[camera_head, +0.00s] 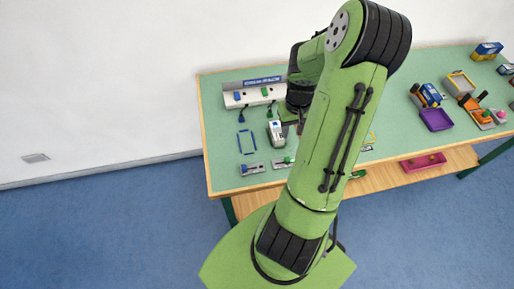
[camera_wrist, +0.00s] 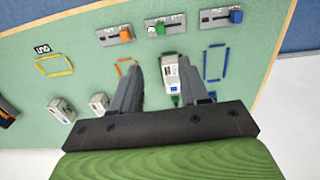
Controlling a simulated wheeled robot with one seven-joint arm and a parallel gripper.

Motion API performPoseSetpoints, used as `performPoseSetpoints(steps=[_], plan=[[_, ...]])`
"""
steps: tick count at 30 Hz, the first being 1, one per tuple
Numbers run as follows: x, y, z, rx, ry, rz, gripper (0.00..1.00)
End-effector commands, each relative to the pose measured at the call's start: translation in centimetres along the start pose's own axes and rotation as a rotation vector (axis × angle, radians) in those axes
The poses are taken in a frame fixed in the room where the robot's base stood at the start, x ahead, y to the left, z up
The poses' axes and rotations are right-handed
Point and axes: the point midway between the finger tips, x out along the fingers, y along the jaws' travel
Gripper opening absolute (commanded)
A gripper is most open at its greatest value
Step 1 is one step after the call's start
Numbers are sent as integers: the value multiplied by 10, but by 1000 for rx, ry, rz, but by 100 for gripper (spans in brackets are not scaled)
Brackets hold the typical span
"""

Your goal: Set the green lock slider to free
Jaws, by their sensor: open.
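The green lock slider (camera_wrist: 160,28) is a green knob on a small grey plate at the top of the wrist view. Its knob sits left of the plate's middle there. In the head view the green slider (camera_head: 287,160) lies near the table's front edge, beside my arm. My gripper (camera_wrist: 160,64) is open and empty. Its fingers point toward the row of sliders, with the green slider beyond the fingertips and apart from them. A grey-white block (camera_wrist: 173,74) shows between the fingers; I cannot tell its height against them. My arm hides most of the gripper in the head view.
An orange slider (camera_wrist: 125,34) and a blue slider (camera_wrist: 236,16) flank the green one. Blue (camera_wrist: 214,62) and yellow (camera_wrist: 54,66) outlines mark the green table. Grey-white blocks (camera_wrist: 62,109) stand nearby. A white rail unit (camera_head: 245,97) stands at the back.

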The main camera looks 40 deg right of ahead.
Motion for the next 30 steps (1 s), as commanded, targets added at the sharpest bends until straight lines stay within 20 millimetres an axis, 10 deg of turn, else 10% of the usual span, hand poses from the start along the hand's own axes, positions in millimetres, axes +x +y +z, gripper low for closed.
performPoseSetpoints(steps=[21, 30], plan=[[146, 5, 4, 26, -10, -25, 45], [169, 5, 3, 25, -6, -22, 45]])
